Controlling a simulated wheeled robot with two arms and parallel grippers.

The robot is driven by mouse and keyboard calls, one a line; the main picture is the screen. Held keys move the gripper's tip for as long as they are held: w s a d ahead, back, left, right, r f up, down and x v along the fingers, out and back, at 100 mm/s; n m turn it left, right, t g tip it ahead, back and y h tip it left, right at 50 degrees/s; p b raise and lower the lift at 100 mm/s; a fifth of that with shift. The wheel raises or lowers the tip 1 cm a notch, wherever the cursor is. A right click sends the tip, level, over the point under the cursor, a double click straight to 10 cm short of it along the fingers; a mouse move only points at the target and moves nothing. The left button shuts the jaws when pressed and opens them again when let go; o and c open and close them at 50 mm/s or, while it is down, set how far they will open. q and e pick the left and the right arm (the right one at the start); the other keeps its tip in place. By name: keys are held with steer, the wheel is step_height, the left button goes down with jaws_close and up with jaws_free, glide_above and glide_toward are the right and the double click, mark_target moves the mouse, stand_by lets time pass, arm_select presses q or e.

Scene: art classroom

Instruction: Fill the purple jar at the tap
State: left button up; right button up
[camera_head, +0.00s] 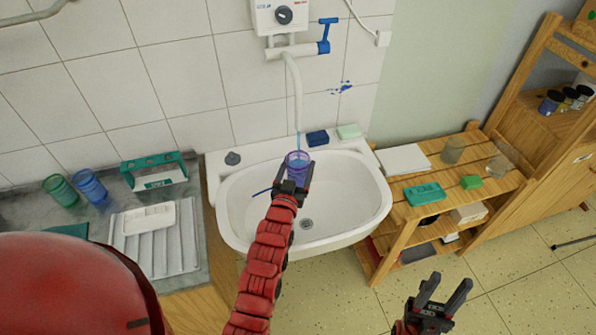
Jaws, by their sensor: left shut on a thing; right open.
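The purple jar (298,167) is a see-through cup held upright over the white sink (352,190). My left gripper (293,186) is shut on it. The white tap spout (295,95) hangs above the jar, and a thin blue stream of water (298,142) runs from it down to the jar's mouth. The water level inside the jar is hard to tell. The blue tap lever (326,35) stands at the right of the pipe under the white heater box (293,14). My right gripper (443,296) is open and empty above the floor at lower right.
A blue sponge (318,138) and a pale green soap (349,131) lie on the sink's back rim. Green (60,190) and blue (90,185) jars stand on the left counter near a ribbed drainboard (160,250). A wooden bench (450,190) with a teal box (424,194) stands right.

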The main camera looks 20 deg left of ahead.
mark_target(300, 175)
arm_select(q)
steer(key=shift+s+d+r, duration=0.1)
steer(key=shift+s+d, duration=0.2)
steer(key=shift+s, duration=0.75)
steer(key=shift+s+d+f, duration=0.1)
steer(key=shift+s+d, duration=0.2)
steer(key=shift+s, duration=0.7)
steer(key=shift+s+d+r, duration=0.1)
steer(key=shift+s+d, duration=0.2)
steer(key=shift+s, duration=0.75)
